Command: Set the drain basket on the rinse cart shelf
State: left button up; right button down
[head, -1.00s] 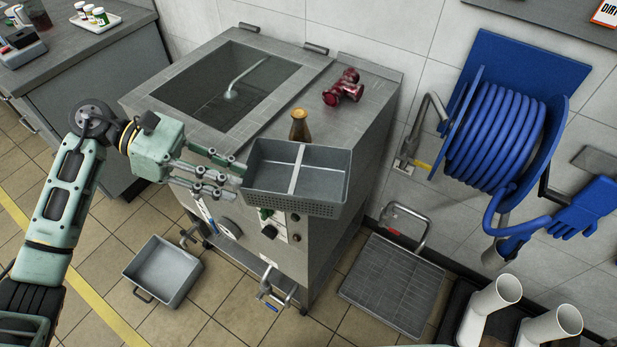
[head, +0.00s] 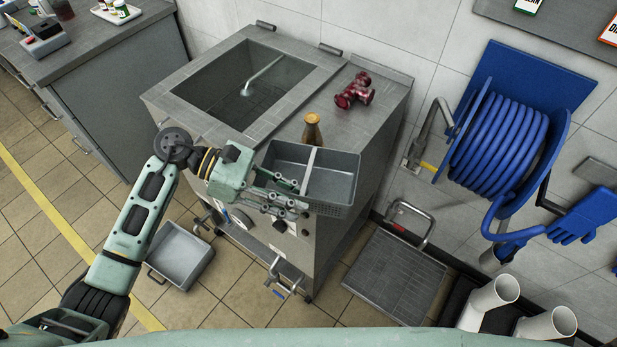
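The drain basket, a grey rectangular basket (head: 338,180) with a perforated front and a pale crossbar, is level at the front top edge of the steel mixer (head: 180,98). What bears it is hidden. My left gripper (head: 292,200) is at the basket's left end, its fingers spread and overlapping the lower left corner in this view. Whether they touch the wall I cannot tell. A low grated platform (head: 395,280) with a red-gripped handle stands on the floor to the right; I cannot tell whether it is the rinse cart shelf. My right gripper is not in view.
A brown bottle (head: 312,130) and a dark red valve fitting (head: 354,92) stand on the mixer top. A grey bin (head: 180,256) is on the floor at left. A blue hose reel (head: 505,140) hangs on the wall. White tubes (head: 492,298) stand at lower right.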

pick_arm(q)
jog(key=shift+a, duration=0.1)
grip_shut()
dwell(0.4)
jog(key=shift+r, duration=0.1)
